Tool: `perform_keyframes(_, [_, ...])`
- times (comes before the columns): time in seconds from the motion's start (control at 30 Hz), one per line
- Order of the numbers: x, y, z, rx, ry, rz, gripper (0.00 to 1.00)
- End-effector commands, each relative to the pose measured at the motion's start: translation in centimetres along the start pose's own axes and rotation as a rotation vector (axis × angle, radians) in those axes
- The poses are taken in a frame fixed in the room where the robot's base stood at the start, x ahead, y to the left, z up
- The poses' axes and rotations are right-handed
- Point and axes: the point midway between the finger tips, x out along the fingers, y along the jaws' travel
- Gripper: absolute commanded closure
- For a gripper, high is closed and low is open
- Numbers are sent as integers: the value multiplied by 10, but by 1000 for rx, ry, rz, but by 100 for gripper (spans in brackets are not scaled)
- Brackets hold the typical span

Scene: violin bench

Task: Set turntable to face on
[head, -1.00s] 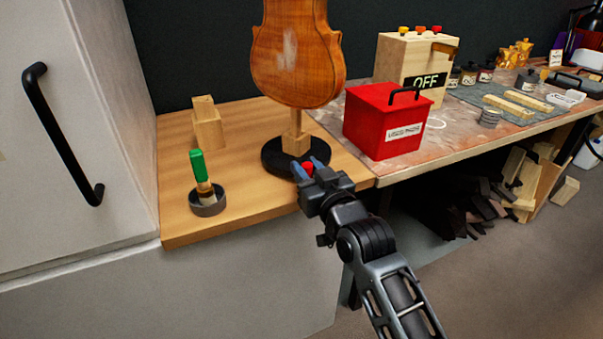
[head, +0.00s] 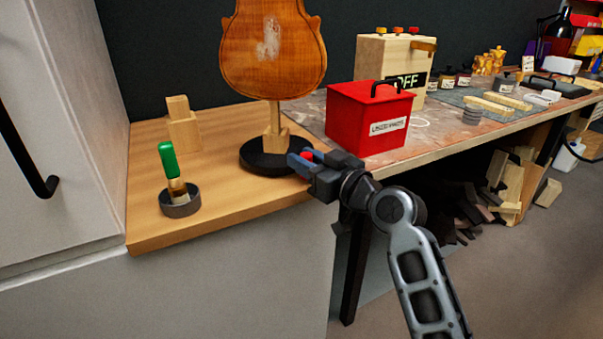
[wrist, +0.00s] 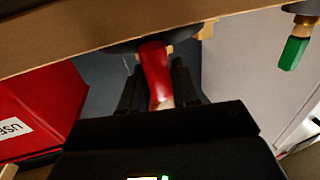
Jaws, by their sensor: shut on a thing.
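The turntable (head: 255,160) is a round black disc on the wooden bench top. A wooden post on it carries an orange-brown violin body (head: 245,60), with a pale worn patch; no strings or sound holes show on this side. A red handle (wrist: 155,70) sticks out from the disc's edge, on its right side in the head view. My gripper (head: 302,159) is shut on this red handle, its blue fingertips at the rim. In the wrist view the handle lies between my dark fingers, and the disc is mostly hidden.
A red box (head: 355,115) with a black handle stands close behind my gripper. A green-handled brush (head: 169,160) stands in a grey dish (head: 181,205) at left. Wooden blocks (head: 183,130) and a wooden box marked OFF (head: 375,62) stand farther back.

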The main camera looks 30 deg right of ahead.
Motion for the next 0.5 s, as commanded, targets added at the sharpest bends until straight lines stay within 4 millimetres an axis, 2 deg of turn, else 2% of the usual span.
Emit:
perform_keyframes(0.03, [0,4,5,-2,4,-16,100])
perform_keyframes(0.5, [0,31,5,-2,2,-245,100])
